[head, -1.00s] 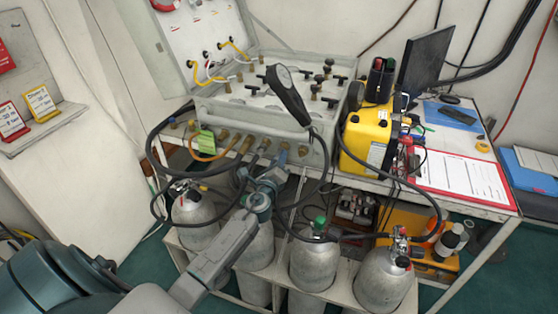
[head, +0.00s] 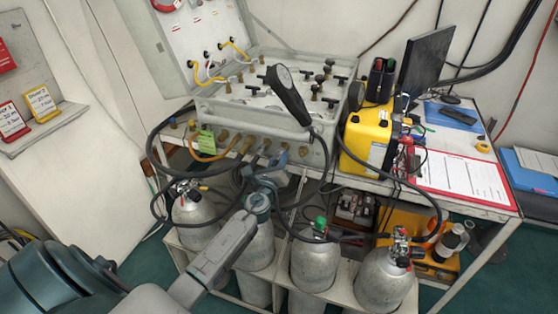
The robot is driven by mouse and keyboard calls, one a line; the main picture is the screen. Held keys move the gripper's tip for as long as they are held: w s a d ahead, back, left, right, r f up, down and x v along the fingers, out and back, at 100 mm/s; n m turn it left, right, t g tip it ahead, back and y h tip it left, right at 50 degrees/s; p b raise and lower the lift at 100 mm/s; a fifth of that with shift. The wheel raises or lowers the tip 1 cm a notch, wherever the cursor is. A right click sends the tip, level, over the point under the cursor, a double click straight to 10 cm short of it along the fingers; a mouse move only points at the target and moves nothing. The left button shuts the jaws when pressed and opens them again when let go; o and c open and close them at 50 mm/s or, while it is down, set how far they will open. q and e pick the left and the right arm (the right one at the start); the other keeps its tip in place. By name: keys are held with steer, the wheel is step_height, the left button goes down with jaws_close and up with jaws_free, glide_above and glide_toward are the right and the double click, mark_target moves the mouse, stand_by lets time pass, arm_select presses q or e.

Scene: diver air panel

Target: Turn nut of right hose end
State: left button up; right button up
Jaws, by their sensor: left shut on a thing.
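The air panel (head: 262,118) is an open grey case with valves on top and a row of brass fittings (head: 222,136) along its front. My left gripper (head: 276,160) is at the lower front of the panel, just below the right part of that row. It is shut on a hose end nut, which its jaws and wrist mostly hide. Black hoses (head: 155,150) run from the front row to the cylinders below. Whether the held nut is threaded on a fitting is too small to tell. My right gripper is not in view.
Several grey cylinders (head: 314,262) stand in a rack below the bench. A yellow case (head: 367,138), a monitor (head: 424,62) and a red-edged clipboard (head: 462,180) are on the right. A black gauge (head: 287,95) rises from the panel. Hoses cross the space around my left arm.

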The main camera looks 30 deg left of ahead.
arm_select(q)
steer(key=o, duration=1)
steer(key=shift+s+f, duration=0.15)
steer(key=shift+f, duration=0.05)
steer(key=shift+r, duration=0.15)
steer(key=b+v, duration=0.1)
steer(key=v, duration=1)
steer(key=shift+b, duration=0.3)
